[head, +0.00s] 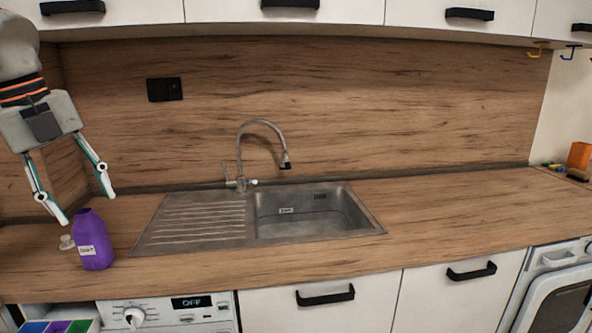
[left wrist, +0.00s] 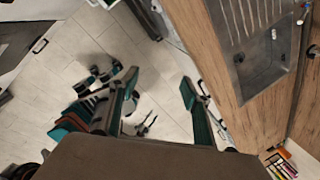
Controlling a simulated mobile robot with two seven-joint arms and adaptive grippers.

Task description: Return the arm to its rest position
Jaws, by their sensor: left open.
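My left gripper (head: 89,208) is at the left of the head view, pointing down with its two fingers spread wide. Nothing is between them. A purple bottle (head: 94,250) with a white label stands upright on the wooden counter, just below the fingertips in the picture. Whether the fingers touch it cannot be told. In the left wrist view my left gripper (left wrist: 158,82) has its fingers apart, with tiled floor (left wrist: 165,62) seen beyond them. My right gripper does not show in the head view.
A steel sink (head: 200,220) with a tall tap (head: 240,160) is set in the counter (head: 460,215), whose right part is mostly clear. White upper cabinets (head: 230,10) hang above. Orange and small coloured items (head: 579,155) are at far right.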

